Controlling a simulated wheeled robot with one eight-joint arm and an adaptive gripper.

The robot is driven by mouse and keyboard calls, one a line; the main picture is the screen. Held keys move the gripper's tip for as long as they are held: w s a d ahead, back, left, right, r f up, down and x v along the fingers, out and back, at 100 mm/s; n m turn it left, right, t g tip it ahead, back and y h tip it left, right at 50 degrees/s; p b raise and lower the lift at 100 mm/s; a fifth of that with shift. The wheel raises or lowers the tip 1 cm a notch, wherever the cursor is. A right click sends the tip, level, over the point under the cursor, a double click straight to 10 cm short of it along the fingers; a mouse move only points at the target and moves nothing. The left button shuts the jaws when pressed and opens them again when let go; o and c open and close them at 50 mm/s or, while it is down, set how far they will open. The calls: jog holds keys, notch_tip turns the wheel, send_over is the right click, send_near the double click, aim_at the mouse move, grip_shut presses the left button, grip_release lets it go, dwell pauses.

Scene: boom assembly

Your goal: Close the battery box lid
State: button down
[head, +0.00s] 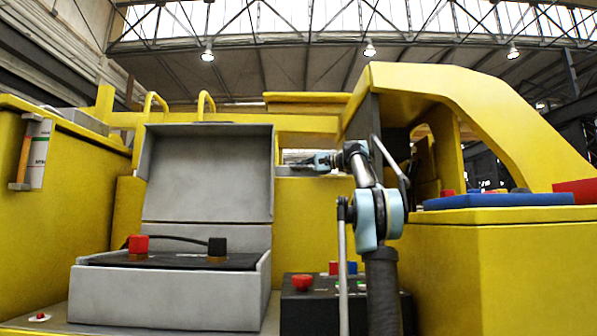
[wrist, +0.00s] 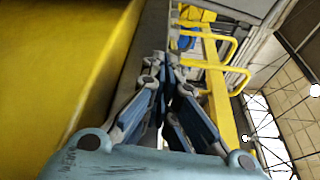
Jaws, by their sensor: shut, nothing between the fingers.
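The battery box (head: 165,298) is a grey open-topped box at the lower left of the head view. Its grey lid (head: 208,175) stands open, upright at the back of the box. Inside the box lies a black battery (head: 185,261) with a red terminal (head: 138,243) and a black terminal. My gripper (head: 290,162) is at the right edge of the raised lid, pointing left, and its tips lie near or behind that edge. I cannot tell whether they touch it. In the wrist view my gripper (wrist: 166,62) has its fingertips together with nothing between them.
A black control box with a red button (head: 302,283) stands right of the battery box. Yellow panels surround the area, with a blue tray (head: 498,201) on the right ledge. Yellow handrails (wrist: 215,75) show in the wrist view. The space above the open box is clear.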

jog(key=x, duration=0.6)
jog(key=shift+a, duration=0.25)
jog(key=shift+s+a, duration=0.1)
jog(key=shift+a, duration=0.2)
jog(key=shift+s+d+r, duration=0.15)
jog(key=shift+s, duration=0.5)
jog(key=shift+s+r, duration=0.15)
jog(key=shift+s, duration=1)
